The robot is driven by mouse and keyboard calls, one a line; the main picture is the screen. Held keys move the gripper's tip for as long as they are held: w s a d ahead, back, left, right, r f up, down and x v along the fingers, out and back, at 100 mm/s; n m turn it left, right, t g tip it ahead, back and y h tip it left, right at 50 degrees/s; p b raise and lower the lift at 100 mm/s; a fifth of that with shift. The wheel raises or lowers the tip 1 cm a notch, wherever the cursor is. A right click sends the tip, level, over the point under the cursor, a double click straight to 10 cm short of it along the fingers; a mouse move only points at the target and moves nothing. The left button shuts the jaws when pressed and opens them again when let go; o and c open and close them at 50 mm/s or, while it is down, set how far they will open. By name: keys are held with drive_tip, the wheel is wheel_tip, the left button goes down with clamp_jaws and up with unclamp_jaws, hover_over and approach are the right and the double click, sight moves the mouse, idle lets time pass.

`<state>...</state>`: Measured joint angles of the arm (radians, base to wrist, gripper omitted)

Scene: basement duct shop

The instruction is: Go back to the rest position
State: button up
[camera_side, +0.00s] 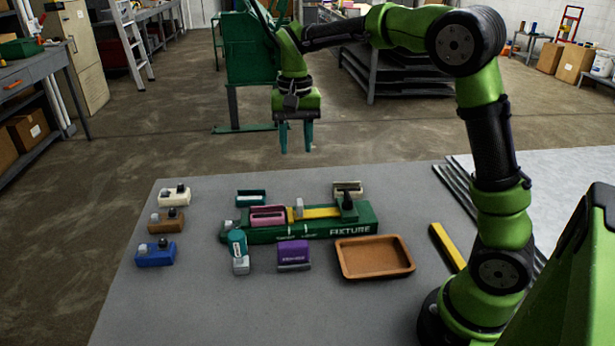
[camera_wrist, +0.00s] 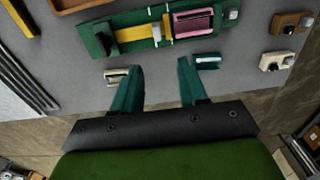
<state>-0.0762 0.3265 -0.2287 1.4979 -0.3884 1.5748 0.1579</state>
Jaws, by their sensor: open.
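My gripper (camera_side: 296,149) is open and empty, raised in the air above the far edge of the table with its two teal fingers pointing down. In the wrist view its fingers (camera_wrist: 163,85) stand apart with nothing between them. The green fixture (camera_side: 293,234) lies on the grey table below and nearer the side camera. A pink part (camera_side: 267,214) and a yellow bar (camera_side: 320,212) lie on it. The wrist view also shows the fixture (camera_wrist: 103,40) beyond the fingertips.
On the table are an orange-brown tray (camera_side: 376,270), a purple block (camera_side: 293,252), a teal-and-grey piece (camera_side: 239,252), a blue block (camera_side: 155,255), a brown block (camera_side: 166,221), a cream block (camera_side: 174,196), and a yellow bar (camera_side: 446,246). A green machine (camera_side: 250,60) stands behind my gripper.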

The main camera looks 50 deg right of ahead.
drive_tip(key=shift+r, duration=0.1)
drive_tip(key=s+a+r+n+t+y, duration=0.1)
drive_tip(key=s+a+n+t, duration=0.1)
drive_tip(key=s, duration=0.7)
drive_tip(key=s+a+r+n+t+y, duration=0.1)
drive_tip(key=s+a+n+t, duration=0.2)
drive_tip(key=s, duration=0.7)
drive_tip(key=a+t, duration=0.2)
drive_tip(key=shift+s+a, duration=0.2)
drive_tip(key=shift+a, duration=0.1)
drive_tip(key=shift+o, duration=0.3)
